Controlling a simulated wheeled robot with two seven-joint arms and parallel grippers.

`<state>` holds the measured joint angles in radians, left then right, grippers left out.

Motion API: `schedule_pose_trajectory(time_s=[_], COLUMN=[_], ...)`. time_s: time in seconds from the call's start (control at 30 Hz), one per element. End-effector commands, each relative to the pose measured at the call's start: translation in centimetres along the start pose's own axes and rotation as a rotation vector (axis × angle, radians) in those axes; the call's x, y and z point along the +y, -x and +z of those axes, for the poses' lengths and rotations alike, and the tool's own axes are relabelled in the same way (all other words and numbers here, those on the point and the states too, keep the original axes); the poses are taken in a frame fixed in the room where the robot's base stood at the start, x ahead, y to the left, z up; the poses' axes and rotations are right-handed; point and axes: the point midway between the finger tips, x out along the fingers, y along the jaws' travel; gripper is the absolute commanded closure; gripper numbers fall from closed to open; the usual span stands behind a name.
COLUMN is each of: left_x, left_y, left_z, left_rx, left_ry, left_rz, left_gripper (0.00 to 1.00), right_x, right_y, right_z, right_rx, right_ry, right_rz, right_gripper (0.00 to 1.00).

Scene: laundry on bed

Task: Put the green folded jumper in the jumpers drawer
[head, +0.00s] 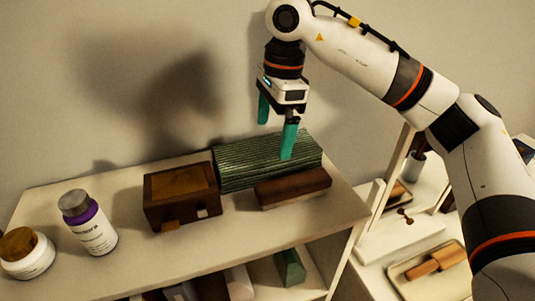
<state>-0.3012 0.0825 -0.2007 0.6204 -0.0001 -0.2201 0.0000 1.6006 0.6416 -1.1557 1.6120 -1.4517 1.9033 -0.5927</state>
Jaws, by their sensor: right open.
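A dark green, ribbed, block-shaped item (240,168) lies at the back of the shelf top, against the wall. I cannot tell for sure whether it is the folded jumper. My right gripper (275,140) points down with its teal fingers spread and nothing between them. One finger overlaps the green item in the picture; I cannot tell whether they touch. No drawer marked for jumpers can be made out. My left gripper is out of view.
A brown wooden box (181,198) and a flat dark brown box (293,187) stand beside the green item. A purple-banded bottle (91,226) and a wooden-lidded jar (26,255) stand at left. Below is an open compartment with several items. Lower shelving (400,240) holds trays at right.

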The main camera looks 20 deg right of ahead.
Motion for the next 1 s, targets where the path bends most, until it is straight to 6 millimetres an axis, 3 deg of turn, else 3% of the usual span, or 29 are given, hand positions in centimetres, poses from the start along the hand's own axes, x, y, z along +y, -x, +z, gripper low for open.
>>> schedule_pose_trajectory(time_s=[0.17,0.4,0.7,0.77,1.0], left_x=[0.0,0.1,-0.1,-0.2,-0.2], left_y=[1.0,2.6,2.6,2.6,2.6], left_z=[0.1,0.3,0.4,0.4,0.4], left_rx=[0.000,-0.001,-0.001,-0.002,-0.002], left_ry=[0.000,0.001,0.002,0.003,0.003], left_rz=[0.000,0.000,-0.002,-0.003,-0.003], left_gripper=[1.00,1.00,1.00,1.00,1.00], right_x=[0.1,0.3,0.3,0.3,0.3], right_y=[-1.2,-4.7,-5.6,-5.6,-5.5], right_z=[-0.3,-0.6,-0.6,-0.6,-0.7], right_rx=[-0.001,0.000,0.001,0.001,0.001], right_ry=[0.000,-0.002,-0.001,-0.001,-0.001], right_rz=[-0.003,-0.003,0.001,0.000,0.001], right_gripper=[0.00,0.00,0.00,0.07,0.46])
